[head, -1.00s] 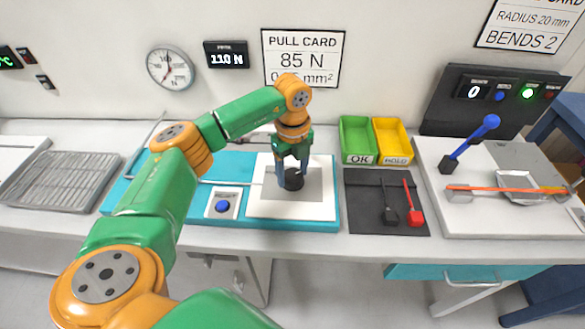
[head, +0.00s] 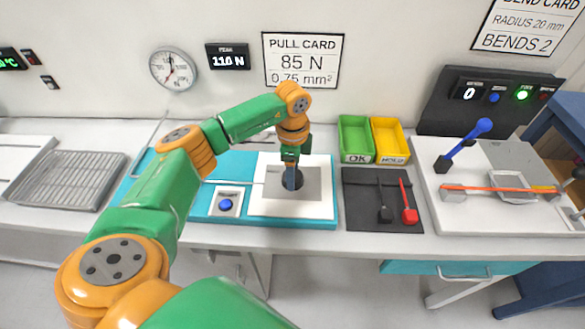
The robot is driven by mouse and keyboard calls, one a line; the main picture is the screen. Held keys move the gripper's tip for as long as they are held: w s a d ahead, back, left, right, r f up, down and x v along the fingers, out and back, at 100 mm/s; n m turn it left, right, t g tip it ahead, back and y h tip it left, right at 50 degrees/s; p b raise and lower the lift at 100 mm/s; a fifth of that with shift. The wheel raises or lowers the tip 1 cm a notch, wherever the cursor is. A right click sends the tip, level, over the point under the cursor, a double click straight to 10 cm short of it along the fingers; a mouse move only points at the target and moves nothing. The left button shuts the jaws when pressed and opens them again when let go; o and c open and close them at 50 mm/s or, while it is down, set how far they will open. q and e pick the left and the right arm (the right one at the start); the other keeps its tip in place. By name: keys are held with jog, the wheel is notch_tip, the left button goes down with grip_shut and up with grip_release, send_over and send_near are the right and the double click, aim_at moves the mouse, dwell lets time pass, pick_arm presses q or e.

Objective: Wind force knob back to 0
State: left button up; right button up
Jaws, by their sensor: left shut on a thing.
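The force knob (head: 283,187) is a dark round knob on a grey plate in a white panel (head: 262,211), on the teal pull tester (head: 312,223). My left gripper (head: 292,185) points down over it and is shut on it, its fingers hiding part of the knob. The knob's scale marks cannot be read. A peak display (head: 228,57) on the wall reads 110 N. My right gripper does not show.
A blue button (head: 225,205) sits left of the white panel. Green (head: 355,138) and yellow (head: 389,140) bins and a dark mat (head: 362,215) with black and red tools stand to the right. A bending station (head: 470,220) is farther right.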

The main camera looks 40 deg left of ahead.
pick_arm(q)
jog(key=shift+s+f+n, duration=0.1)
jog(key=shift+f+n, duration=0.05)
jog(key=shift+n, duration=0.45)
jog(key=o, duration=1.4)
notch_tip(320, 180, up, 7)
jog(key=shift+f+b, duration=0.2)
jog(key=shift+b, duration=0.5)
jog(key=shift+r, duration=0.35)
